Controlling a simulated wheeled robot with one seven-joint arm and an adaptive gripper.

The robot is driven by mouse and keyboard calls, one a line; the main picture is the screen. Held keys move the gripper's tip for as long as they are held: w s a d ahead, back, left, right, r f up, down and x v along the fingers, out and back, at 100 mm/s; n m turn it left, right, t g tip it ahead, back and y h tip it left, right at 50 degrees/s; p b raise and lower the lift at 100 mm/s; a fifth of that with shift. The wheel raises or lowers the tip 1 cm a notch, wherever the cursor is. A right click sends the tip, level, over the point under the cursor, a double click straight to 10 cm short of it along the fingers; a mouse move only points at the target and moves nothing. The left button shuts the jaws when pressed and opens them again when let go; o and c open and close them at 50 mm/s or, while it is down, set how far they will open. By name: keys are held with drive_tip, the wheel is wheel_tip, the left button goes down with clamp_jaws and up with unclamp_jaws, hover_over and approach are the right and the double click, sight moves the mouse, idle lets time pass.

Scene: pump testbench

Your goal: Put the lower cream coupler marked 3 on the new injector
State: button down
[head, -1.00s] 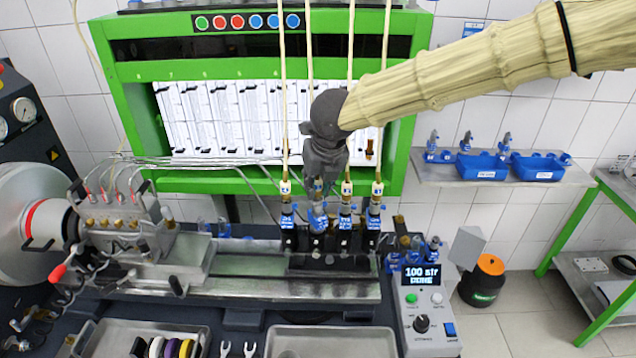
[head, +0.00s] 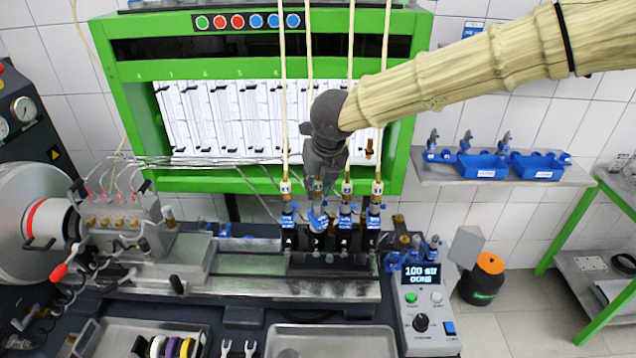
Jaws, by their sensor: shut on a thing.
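Several blue injectors stand in a row in black holders on the bench, with cream hoses coming down to couplers above them. My gripper (head: 322,180) is over the second injector from the left (head: 318,219), shut on the coupler there, which it mostly hides. The number on that coupler cannot be read. The neighbouring cream couplers at the left (head: 285,187), at the right of my gripper (head: 347,188) and at the far right (head: 377,188) sit on top of their injectors. Whether the held coupler touches its injector cannot be told.
Neighbouring hoses and couplers stand close on both sides of my gripper. The green frame (head: 215,185) with white gauge panels rises behind. A control box (head: 425,305) stands at the front right, and a metal tray (head: 330,342) lies in front. A shelf (head: 500,180) holds blue bins.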

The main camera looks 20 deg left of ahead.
drive_tip(key=shift+f, duration=0.5)
drive_tip(key=c, duration=1.6)
unclamp_jaws()
drive_tip(key=shift+o, duration=0.2)
drive_tip(key=shift+r, duration=0.1)
drive_tip(key=shift+p+v, duration=0.55)
drive_tip(key=shift+v, duration=0.8)
drive_tip(key=v, duration=0.8)
drive_tip(key=shift+r, duration=0.1)
